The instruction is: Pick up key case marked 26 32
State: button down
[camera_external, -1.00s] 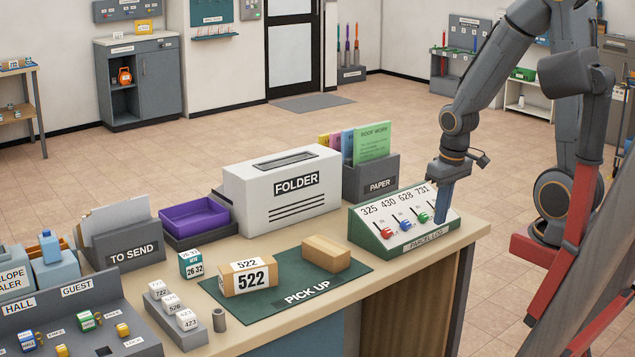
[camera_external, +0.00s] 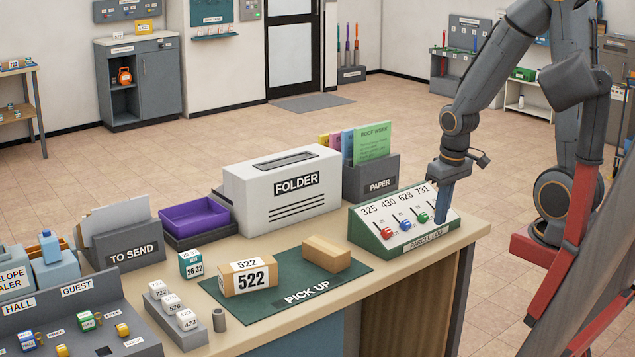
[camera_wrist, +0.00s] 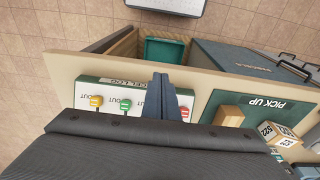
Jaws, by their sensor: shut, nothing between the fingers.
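The key case marked 26 32 (camera_external: 192,264) is a small teal and white box. It stands on the desk in the external view, left of the parcel marked 522 (camera_external: 248,278). My gripper (camera_external: 440,221) is far to its right, pointing down over the right end of the green PARCEL LOG panel (camera_external: 385,239). In the wrist view my gripper fingers (camera_wrist: 161,103) are shut with nothing between them, over the panel's front between coloured sliders. I cannot tell whether the fingertips touch the panel.
A plain brown box (camera_external: 326,253) lies on the green PICK UP mat (camera_external: 350,272) between my gripper and the key case. The white FOLDER box (camera_external: 282,192) and PAPER holder (camera_external: 371,183) stand behind. A grey tray of numbered blocks (camera_external: 157,316) and a small cylinder (camera_external: 218,317) are in front.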

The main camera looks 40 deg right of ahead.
jog(key=c, duration=1.2)
grip_release()
jog(key=shift+r, duration=0.1)
